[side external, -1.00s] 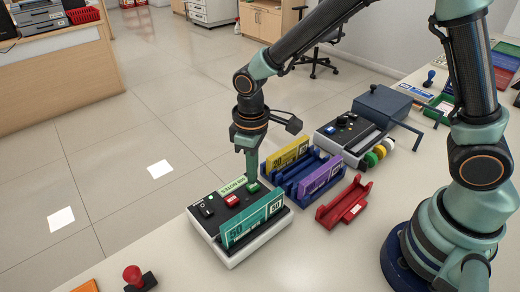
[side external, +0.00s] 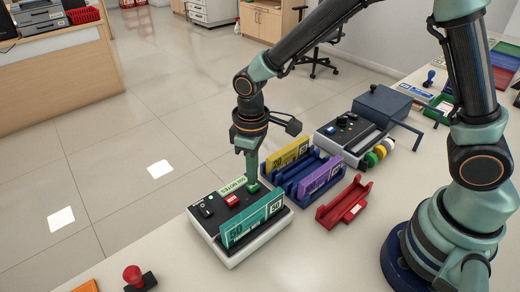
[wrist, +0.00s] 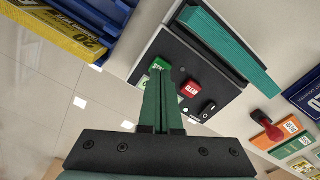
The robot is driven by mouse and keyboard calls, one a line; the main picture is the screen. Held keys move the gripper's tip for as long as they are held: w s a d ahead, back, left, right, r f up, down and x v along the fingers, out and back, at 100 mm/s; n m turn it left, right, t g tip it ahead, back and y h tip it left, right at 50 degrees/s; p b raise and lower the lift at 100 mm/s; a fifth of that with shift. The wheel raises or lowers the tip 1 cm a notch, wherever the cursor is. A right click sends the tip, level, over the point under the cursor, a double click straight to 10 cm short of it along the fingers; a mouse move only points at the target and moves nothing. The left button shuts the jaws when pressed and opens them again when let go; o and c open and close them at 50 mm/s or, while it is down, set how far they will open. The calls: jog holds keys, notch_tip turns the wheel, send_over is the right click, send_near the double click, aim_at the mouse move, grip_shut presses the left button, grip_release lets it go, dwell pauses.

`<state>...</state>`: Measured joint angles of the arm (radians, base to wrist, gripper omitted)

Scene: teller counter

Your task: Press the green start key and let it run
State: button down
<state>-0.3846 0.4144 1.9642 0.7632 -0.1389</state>
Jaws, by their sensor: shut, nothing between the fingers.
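The note counter (side external: 228,262) is a white machine with a black top, standing on the counter with a teal stack of notes (side external: 252,222) in its front slot.
A black rocker switch (wrist: 208,108) is on the same panel. A blue rack (side external: 283,188) with yellow and purple note bundles stands close to the right. A red tray (side external: 334,211), another machine (side external: 333,137) and a red-handled stamp (side external: 133,274) are nearby.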

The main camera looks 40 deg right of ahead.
jog(key=shift+f, duration=0.8)
jog(key=shift+r, duration=0.15)
notch_tip(320, 180, up, 9)
dwell(1.1)
jog(key=s+d+r+m+t, duration=0.2)
jog(key=s+d+r+m, duration=0.1)
jog(key=d, duration=0.4)
jog(key=s+d+r+m+t, duration=0.3)
jog(key=s+d+r, duration=0.1)
jog(key=d+r, duration=0.2)
jog(key=shift+s+d+r+t, duration=0.3)
jog(key=shift+s+d+r, duration=0.1)
jog(key=shift+d, duration=0.45)
